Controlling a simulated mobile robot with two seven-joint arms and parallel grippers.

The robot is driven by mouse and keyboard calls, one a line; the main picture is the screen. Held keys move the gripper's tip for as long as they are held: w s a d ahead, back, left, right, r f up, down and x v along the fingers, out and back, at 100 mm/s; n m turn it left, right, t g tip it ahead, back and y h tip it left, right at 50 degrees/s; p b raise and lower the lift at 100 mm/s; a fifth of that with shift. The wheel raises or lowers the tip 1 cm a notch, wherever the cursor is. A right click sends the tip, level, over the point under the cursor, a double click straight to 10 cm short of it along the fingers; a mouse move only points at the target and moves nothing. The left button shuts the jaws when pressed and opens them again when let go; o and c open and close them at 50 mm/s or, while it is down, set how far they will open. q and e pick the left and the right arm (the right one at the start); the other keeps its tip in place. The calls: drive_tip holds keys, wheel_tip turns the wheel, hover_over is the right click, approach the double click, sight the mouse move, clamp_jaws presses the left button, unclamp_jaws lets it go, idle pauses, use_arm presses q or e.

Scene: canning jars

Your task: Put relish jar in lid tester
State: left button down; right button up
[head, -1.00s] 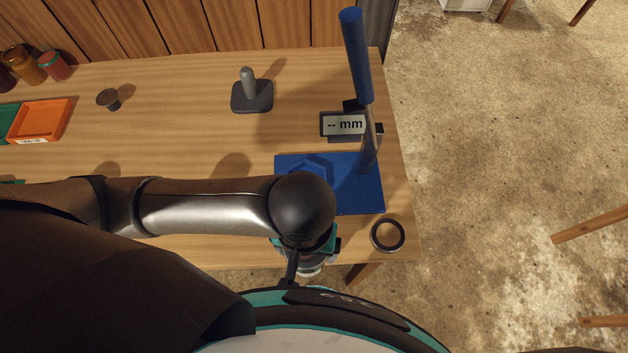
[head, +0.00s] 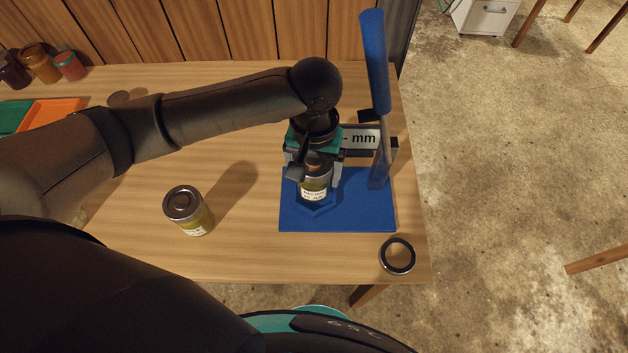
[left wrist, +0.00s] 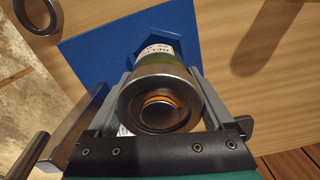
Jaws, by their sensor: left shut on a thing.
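The relish jar (head: 314,186) has a metal lid, green contents and a white label partly reading "RELI" in the left wrist view (left wrist: 160,52). My left gripper (head: 316,166) is shut on it from above, with a finger on each side. The jar is upright or nearly so, at the raised hexagonal holder on the blue base of the lid tester (head: 345,215). I cannot tell whether its bottom rests in the holder or hangs just above it. The tester's blue lever (head: 374,62) stands raised on the right. The base also shows in the left wrist view (left wrist: 92,48). My right gripper is not in view.
Another lidded jar (head: 188,210) with yellow-green contents stands left of the tester. A dark ring (head: 397,256) lies near the front right table edge. The "mm" display (head: 362,138) is behind the base. Orange (head: 52,112) and green trays and several jars are far left.

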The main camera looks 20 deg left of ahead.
use_arm(q)
wheel_tip(320, 180, down, 4)
drive_tip(key=shift+r+b, duration=0.2)
drive_tip(key=shift+b, duration=0.5)
drive_tip(key=shift+r, duration=0.1)
unclamp_jaws()
wheel_tip(320, 180, up, 12)
drive_tip(key=p, duration=0.4)
